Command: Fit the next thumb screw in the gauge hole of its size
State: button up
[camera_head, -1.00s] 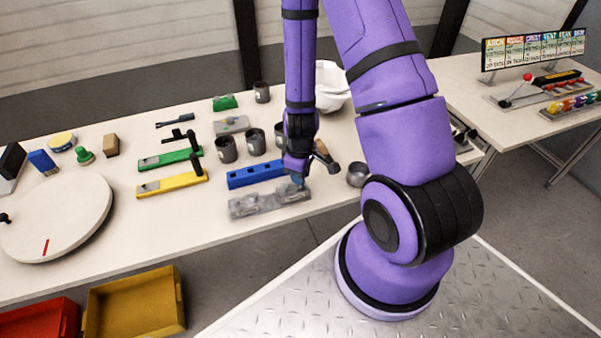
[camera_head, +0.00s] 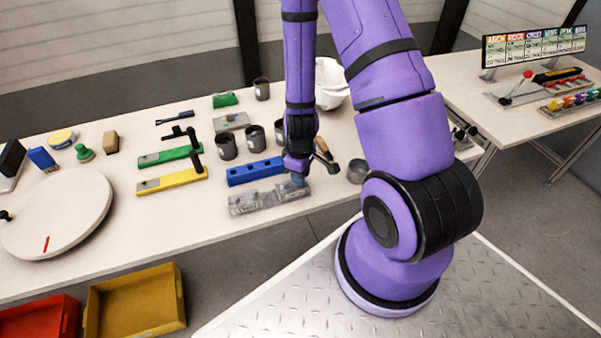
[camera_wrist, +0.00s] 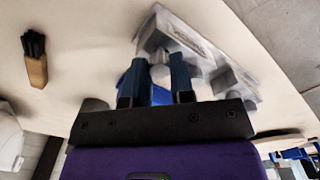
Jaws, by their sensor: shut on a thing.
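My gripper (camera_head: 298,179) points down over the right part of a grey, partly see-through block (camera_head: 240,204), just in front of a blue block (camera_head: 240,176) with dark holes. In the wrist view, the blue fingers (camera_wrist: 160,78) are closed on a small grey rounded piece (camera_wrist: 160,74), seemingly the thumb screw. Its lower end and size are hard to make out. The grey block, with dark lettering, also shows beyond the fingertips in the wrist view (camera_wrist: 190,42). I cannot tell whether the piece touches it. The blue block shows partly behind the fingers.
Grey cups (camera_head: 226,146) stand behind the blue block, and another cup (camera_head: 357,171) stands to the right. A wooden-handled tool (camera_head: 326,158) lies close right of my gripper. Yellow (camera_head: 172,183) and green (camera_head: 165,158) bars lie left. Bare table lies between them and the round turntable (camera_head: 60,215).

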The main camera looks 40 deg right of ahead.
jog(key=shift+f, duration=0.35)
dwell(0.3)
jog(key=o, duration=0.9)
jog(key=shift+o, duration=0.2)
notch_tip(320, 180, up, 11)
jog(key=shift+f, duration=0.15)
dwell(0.5)
